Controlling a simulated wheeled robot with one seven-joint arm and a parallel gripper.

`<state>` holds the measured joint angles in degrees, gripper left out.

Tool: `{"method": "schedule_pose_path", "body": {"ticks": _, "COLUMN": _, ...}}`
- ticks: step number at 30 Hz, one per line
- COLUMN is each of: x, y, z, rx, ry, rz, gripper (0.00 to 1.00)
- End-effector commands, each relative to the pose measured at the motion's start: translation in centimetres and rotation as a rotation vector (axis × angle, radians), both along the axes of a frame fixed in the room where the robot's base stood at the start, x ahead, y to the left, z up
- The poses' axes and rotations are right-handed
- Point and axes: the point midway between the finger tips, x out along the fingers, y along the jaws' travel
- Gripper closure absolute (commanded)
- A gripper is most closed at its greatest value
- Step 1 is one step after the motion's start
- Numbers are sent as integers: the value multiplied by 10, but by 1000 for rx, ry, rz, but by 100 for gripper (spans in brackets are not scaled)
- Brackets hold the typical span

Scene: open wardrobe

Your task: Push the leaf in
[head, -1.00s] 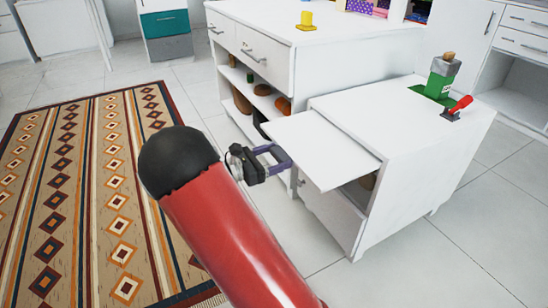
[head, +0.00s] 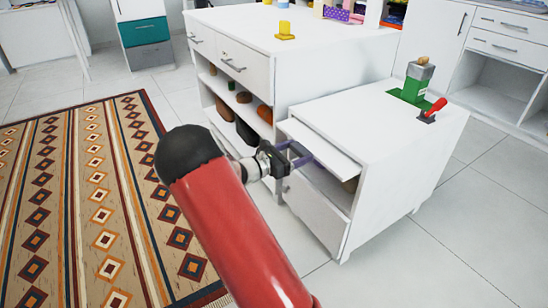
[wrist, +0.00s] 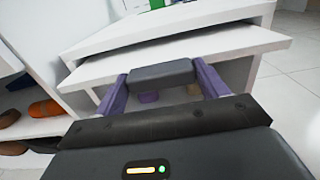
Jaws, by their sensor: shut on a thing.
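The leaf (head: 322,146) is a thin white panel sticking out a short way from under the top of the low white cabinet (head: 385,135). In the wrist view the leaf (wrist: 240,45) spans the picture, with a dark gap between it and the cabinet top. My gripper (head: 300,152) is at the leaf's outer edge, with purple fingers pointing at the cabinet. In the wrist view the fingers are shut on a dark grey block (wrist: 160,73) at the leaf's front edge. I cannot tell whether the block is fixed to the leaf.
A larger white cabinet (head: 300,60) with drawers and open shelves of shoes stands beside the low one. A green box (head: 415,85) and a red-handled item (head: 432,111) sit on the low cabinet. A patterned rug (head: 90,200) lies at the left; tiled floor is clear at the right.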

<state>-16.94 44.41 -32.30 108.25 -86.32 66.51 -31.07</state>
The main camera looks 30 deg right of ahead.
Motion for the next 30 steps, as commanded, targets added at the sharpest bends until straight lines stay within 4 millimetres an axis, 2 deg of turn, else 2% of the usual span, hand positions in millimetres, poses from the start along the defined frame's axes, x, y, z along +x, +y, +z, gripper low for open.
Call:
{"method": "schedule_pose_path", "body": {"ticks": 1, "x": 0, "y": -15, "z": 1, "rx": -1, "ry": 1, "rz": -5, "gripper": 68}}
{"method": "schedule_pose_path", "body": {"ticks": 3, "x": 0, "y": -30, "z": 0, "rx": 0, "ry": 1, "rz": -4, "gripper": 68}}
{"method": "schedule_pose_path", "body": {"ticks": 9, "x": 2, "y": -62, "z": 0, "rx": 1, "ry": 1, "rz": -2, "gripper": 68}}
{"method": "schedule_pose_path", "body": {"ticks": 15, "x": 2, "y": -74, "z": 0, "rx": 0, "ry": 0, "rz": -1, "gripper": 68}}
{"method": "schedule_pose_path", "body": {"ticks": 25, "x": 3, "y": -76, "z": 1, "rx": -1, "ry": -1, "rz": 0, "gripper": 68}}
{"method": "schedule_pose_path", "body": {"ticks": 26, "x": 3, "y": -77, "z": 1, "rx": -1, "ry": -1, "rz": 1, "gripper": 25}}
{"method": "schedule_pose_path", "body": {"ticks": 30, "x": 3, "y": -76, "z": 0, "rx": -1, "ry": 0, "rz": 1, "gripper": 6}}
